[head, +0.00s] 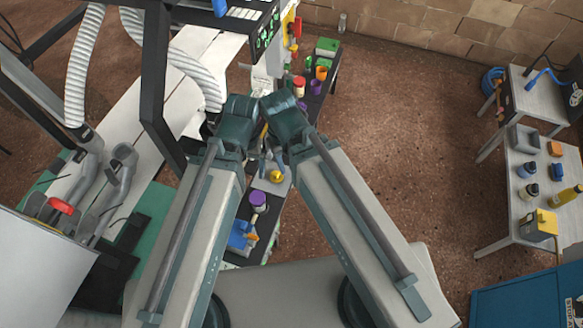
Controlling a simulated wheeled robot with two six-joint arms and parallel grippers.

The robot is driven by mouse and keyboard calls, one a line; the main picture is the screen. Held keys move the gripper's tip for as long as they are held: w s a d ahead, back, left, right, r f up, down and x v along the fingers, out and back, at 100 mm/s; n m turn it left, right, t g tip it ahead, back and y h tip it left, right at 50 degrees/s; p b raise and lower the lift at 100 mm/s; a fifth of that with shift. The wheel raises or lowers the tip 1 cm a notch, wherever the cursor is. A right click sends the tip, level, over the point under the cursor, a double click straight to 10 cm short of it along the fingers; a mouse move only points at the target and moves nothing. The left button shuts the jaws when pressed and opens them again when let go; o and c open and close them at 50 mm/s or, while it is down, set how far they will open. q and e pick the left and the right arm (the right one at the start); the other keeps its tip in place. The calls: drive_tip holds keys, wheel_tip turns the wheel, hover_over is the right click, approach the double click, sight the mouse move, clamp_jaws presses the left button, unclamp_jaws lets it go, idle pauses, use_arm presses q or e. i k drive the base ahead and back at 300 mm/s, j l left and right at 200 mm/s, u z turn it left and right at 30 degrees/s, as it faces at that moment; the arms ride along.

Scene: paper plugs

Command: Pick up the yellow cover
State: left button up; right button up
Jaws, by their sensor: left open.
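A small round yellow piece (276,176), which looks like the yellow cover, sits on a grey plate (268,187) on the dark narrow table between my two arms. My left gripper (270,160) is just beyond it in the picture, over the same table, with its fingers apart. It appears to hold nothing, and I cannot tell how high it is above the table. My forearms and wrists hide part of the table around it. My right arm comes in from the right, but its gripper cannot be made out.
A purple-lidded jar (258,198) and a blue tray (240,236) stand nearer on the dark table. Several cups and a green box (327,46) crowd its far end. A machine with a white hose (76,75) is at the left. Open floor (400,150) lies to the right.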

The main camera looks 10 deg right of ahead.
sight(276, 177)
drive_tip(key=k+l, duration=0.1)
drive_tip(key=l, duration=0.5)
drive_tip(key=k+l, duration=0.15)
drive_tip(key=l, duration=0.4)
drive_tip(key=k+l+z, duration=0.1)
drive_tip(key=l, duration=0.45)
drive_tip(key=k+l, duration=0.1)
drive_tip(key=l, duration=0.5)
